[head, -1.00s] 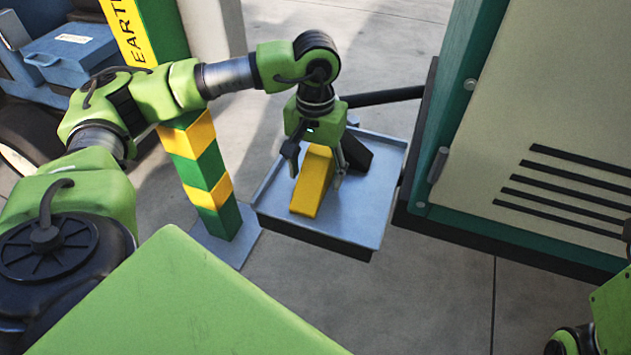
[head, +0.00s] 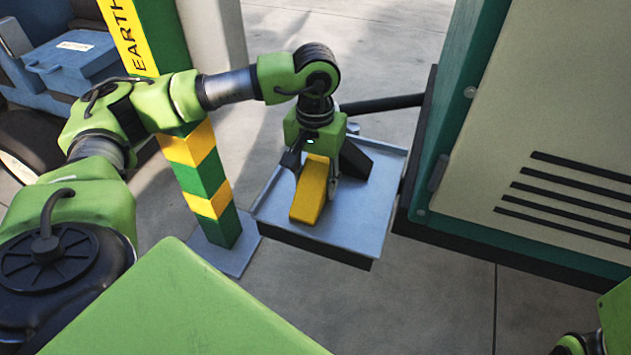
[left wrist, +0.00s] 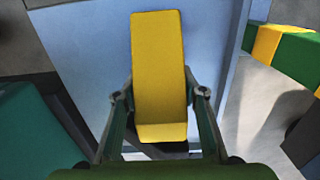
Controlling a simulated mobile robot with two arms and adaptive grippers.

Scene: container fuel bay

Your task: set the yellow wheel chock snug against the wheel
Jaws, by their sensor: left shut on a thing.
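The yellow wheel chock (head: 309,196) is on the grey tray (head: 345,229) beside the cabinet in the head view. My left gripper (head: 316,172) comes down over it from above, with its fingers shut on its sides. In the left wrist view the yellow chock (left wrist: 158,75) lies between the two fingertips (left wrist: 160,95), its long sloped face pointing away. I cannot tell whether it still touches the tray. A wheel (head: 28,150) of the blue vehicle shows at the left edge, partly hidden by my left arm. My right gripper is not in view.
A green and yellow striped post (head: 200,175) stands left of the tray. The cabinet (head: 540,130) with dark slots is close on the right. Bare concrete lies in front of the tray.

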